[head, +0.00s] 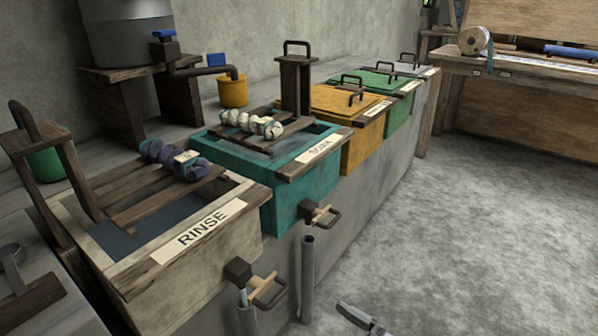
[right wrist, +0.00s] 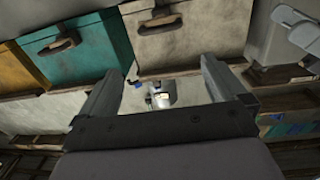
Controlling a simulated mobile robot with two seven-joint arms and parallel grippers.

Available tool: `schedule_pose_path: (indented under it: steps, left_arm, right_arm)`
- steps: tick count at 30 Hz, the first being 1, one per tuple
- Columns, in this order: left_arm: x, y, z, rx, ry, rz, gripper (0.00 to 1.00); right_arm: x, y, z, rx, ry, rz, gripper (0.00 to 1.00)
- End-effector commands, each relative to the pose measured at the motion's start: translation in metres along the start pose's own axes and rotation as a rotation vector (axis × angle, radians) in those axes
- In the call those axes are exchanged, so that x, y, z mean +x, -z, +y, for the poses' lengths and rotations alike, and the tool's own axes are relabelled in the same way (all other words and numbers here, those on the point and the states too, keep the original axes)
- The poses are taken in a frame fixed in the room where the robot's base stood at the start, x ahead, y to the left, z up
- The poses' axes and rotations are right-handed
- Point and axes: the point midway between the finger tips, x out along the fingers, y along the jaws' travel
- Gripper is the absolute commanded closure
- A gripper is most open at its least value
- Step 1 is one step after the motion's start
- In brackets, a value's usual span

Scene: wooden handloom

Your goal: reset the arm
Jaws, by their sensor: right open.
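The task names no object apart from the arm. My right gripper (right wrist: 160,82) is open in the right wrist view, its two fingers apart with nothing between them. In the head view, a small grey part at the bottom edge looks like the tip of my right gripper (head: 362,319), over the floor in front of the vats and apart from them. The rest of that arm is out of the picture there. My left gripper is not seen clearly in either view.
The RINSE vat (head: 190,280) stands at front left, a dark tied bundle (head: 172,158) on its slats. The teal vat (head: 312,188) beside it carries a pale bundle (head: 252,124). Yellow (head: 365,142) and green (head: 400,108) vats stand beyond. Tap handles jut out. The concrete floor (head: 470,220) at right is clear.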

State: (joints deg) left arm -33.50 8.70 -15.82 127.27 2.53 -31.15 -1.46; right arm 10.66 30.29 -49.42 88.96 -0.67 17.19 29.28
Motion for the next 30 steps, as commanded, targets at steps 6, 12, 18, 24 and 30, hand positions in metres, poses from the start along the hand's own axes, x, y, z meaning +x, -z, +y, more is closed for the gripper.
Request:
schedule_pose_path:
  steps: [6, 12, 18, 24, 30]
  left_arm:
    - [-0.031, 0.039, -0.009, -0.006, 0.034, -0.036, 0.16]
    - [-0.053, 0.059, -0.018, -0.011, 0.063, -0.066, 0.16]
    - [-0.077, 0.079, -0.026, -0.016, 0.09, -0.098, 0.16]
    - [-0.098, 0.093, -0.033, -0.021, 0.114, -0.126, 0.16]
    - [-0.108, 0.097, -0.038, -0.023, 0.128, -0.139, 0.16]
  right_arm:
    - [-0.016, 0.062, -0.012, 0.06, -0.167, -0.056, 0.02]
    - [-0.047, 0.092, -0.013, 0.107, -0.323, -0.159, 0.02]
    - [-0.096, 0.116, -0.013, 0.15, -0.472, -0.308, 0.02]
    - [-0.154, 0.131, -0.017, 0.186, -0.593, -0.475, 0.02]
    - [-0.19, 0.135, -0.022, 0.202, -0.649, -0.578, 0.02]
